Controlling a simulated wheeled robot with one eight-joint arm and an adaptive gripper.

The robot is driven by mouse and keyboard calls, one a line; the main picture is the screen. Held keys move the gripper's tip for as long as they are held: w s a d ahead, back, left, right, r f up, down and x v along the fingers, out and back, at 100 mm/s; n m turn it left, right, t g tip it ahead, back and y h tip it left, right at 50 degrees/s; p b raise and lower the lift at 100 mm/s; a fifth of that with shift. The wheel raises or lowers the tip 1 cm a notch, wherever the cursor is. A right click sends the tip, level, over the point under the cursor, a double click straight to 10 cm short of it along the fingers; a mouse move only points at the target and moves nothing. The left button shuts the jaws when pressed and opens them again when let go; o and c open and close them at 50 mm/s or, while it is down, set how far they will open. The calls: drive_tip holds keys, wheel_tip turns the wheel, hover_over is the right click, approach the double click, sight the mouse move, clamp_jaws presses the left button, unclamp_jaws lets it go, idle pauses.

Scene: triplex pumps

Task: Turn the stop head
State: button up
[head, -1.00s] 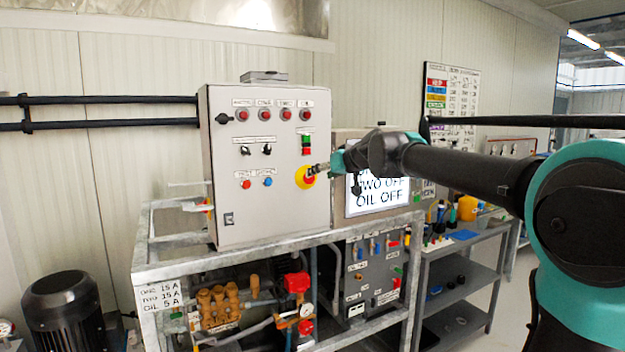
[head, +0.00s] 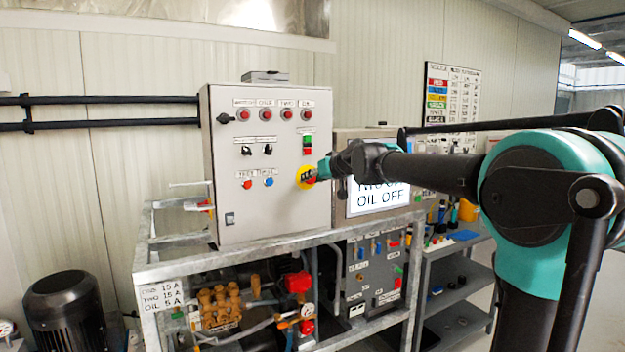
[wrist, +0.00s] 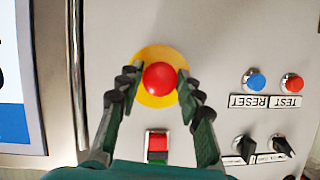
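The stop head (wrist: 160,78) is a round red mushroom button on a yellow disc (wrist: 150,97) on the grey control cabinet. In the head view the yellow disc (head: 301,178) is at the cabinet's right side, partly covered by my gripper (head: 314,175). In the wrist view my gripper (wrist: 157,79) is open, with one dark finger on each side of the stop head. The fingertips lie over the disc's left and right edges, close to the red head; I cannot tell whether they touch it.
A red and green switch (wrist: 157,147) sits close to the stop head, between the fingers in the wrist view. Blue and red buttons (wrist: 274,82) and black selector knobs (wrist: 264,147) are to the right there. A display screen (head: 380,199) stands just right of the cabinet.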

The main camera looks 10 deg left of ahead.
drive_tip(key=c, duration=0.6)
drive_tip(key=m+g+y, duration=0.1)
drive_tip(key=m+y, duration=0.1)
drive_tip(key=m, duration=0.1)
drive_tip(key=shift+w+d+m, duration=0.1)
drive_tip(key=shift+m, duration=0.3)
drive_tip(key=o, duration=1.2)
drive_tip(key=v, duration=1.2)
drive_tip(key=shift+f, duration=0.1)
